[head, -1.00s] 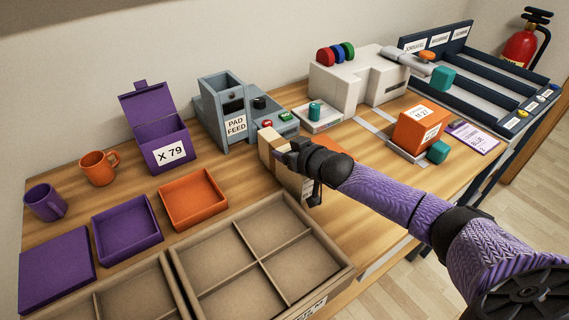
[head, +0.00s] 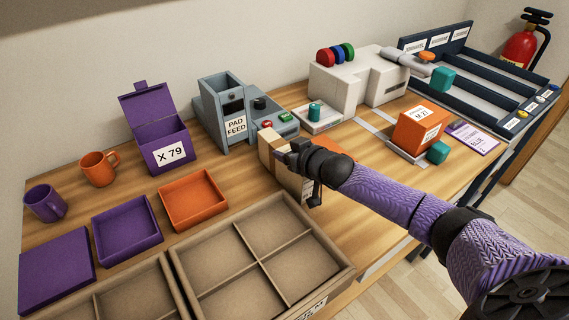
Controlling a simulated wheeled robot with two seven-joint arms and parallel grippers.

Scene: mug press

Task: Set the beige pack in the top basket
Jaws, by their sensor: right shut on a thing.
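My right gripper (head: 292,153) is shut on a beige pack (head: 267,146) near the middle of the table, in front of the grey pad feed machine. The gripper covers much of the pack, and I cannot tell whether the pack touches the table. I see nothing clearly marked as the top basket. A navy rack (head: 490,75) with several lanes and labels stands at the far right. My left gripper is not in view.
The pad feed machine (head: 222,105) and a white press (head: 345,85) stand behind. An orange box (head: 418,128) is to the right. Cardboard trays (head: 300,215), a purple tray (head: 127,228), an orange tray (head: 193,200) and mugs (head: 98,168) fill the left.

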